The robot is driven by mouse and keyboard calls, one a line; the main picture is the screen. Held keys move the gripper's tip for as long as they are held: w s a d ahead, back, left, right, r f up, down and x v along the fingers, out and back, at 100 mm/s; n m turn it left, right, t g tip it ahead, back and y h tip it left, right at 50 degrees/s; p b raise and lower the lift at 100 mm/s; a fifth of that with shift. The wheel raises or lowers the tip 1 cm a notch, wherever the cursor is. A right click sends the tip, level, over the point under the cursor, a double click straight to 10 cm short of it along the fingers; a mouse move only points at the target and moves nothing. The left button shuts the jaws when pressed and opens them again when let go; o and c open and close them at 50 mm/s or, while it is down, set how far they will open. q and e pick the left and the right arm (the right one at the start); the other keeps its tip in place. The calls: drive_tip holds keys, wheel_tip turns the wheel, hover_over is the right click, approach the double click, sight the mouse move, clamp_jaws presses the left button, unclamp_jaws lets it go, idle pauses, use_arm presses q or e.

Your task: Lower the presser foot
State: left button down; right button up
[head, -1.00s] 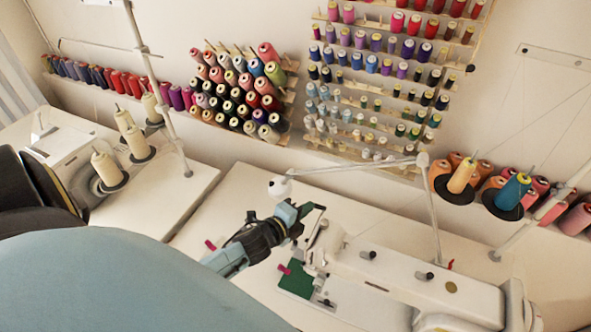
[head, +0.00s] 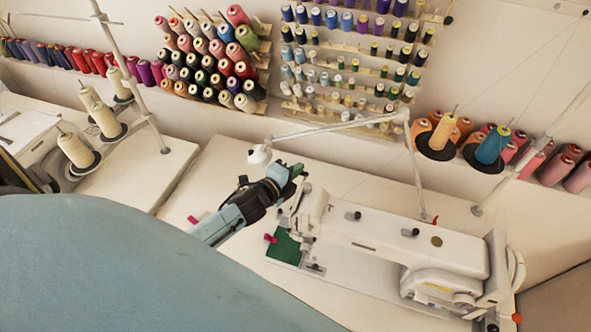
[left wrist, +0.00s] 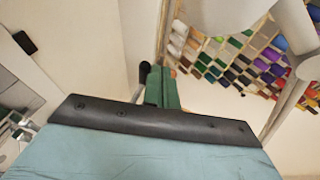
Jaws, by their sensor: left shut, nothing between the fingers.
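The white sewing machine (head: 385,238) stands on its table, with its needle head at the left end. A green cloth (head: 285,249) lies beside the foot area under that head. The presser foot is too small to make out clearly. My left gripper (head: 296,171) is at the far side of the machine head, just above and beside it. In the left wrist view, its green fingers (left wrist: 163,88) are together and hold nothing. A small dark-knobbed lever (left wrist: 144,70) shows right beside the fingers, near the white machine body (left wrist: 125,40); I cannot tell whether they touch.
A white lamp (head: 260,155) on a jointed arm hangs close to my left gripper. Thread cones (head: 437,137) on a stand are behind the machine. Another machine table (head: 150,165) is at the left. Spool racks (head: 350,75) line the wall. Bare tabletop lies around the machine.

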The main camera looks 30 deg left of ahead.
use_arm(q)
drive_tip(key=s+d+r+p, duration=0.1)
drive_tip(key=s+r+p, duration=0.1)
drive_tip(key=s, duration=0.4)
drive_tip(key=shift+s+d+p, duration=0.3)
drive_tip(key=shift+s+p, duration=0.05)
drive_tip(key=shift+p, duration=0.55)
idle(0.4)
